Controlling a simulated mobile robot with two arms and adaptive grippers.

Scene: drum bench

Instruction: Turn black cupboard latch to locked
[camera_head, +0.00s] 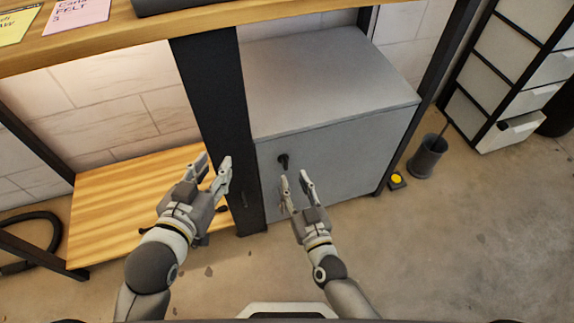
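The black latch (283,161) is a small dark knob on the front of the grey cupboard (340,148), near its upper left. Its exact turn is too small to tell. My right gripper (295,176) is open and empty, with its fingertips just below and right of the latch in the picture; I cannot tell whether they touch the cupboard. My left gripper (213,162) is open and empty in front of the black bench leg (222,110), left of the cupboard.
The wooden bench top (150,30) runs above, with coloured notes (78,14) on it. A wooden shelf (110,205) is at lower left. A dark bin (427,157) and a yellow-topped block (397,179) stand right of the cupboard. Open concrete floor (470,250) lies at lower right.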

